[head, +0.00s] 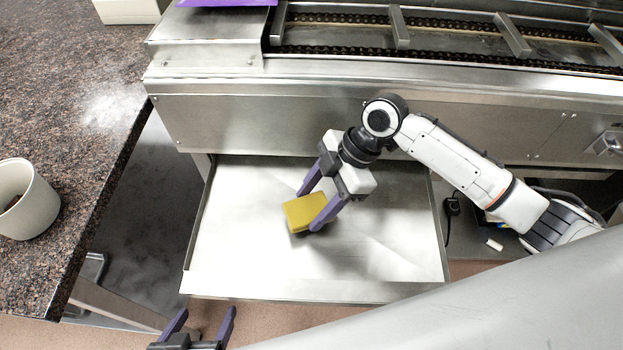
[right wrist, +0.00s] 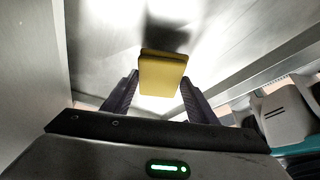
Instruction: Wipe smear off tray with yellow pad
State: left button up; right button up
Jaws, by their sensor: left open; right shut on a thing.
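The yellow pad (head: 302,212) is held between the purple fingers of my right gripper (head: 318,208), above or on the middle of the metal tray (head: 235,265). The pad also shows in the right wrist view (right wrist: 163,74), between the fingertips of my right gripper (right wrist: 160,92). I cannot tell whether the pad touches the tray. No clear smear shows on the tray; the area under the pad and gripper is hidden or in shadow. My left gripper (head: 202,326) is open and empty at the bottom left, in front of the tray's near edge.
A metal conveyor with chains (head: 450,32) runs behind the tray. A speckled counter (head: 60,130) on the left bears a white cup (head: 26,205) and a pale powdery patch (head: 110,108). The tray has raised rims. Its left part is clear.

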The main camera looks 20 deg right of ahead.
jog(key=shift+r, duration=2.7)
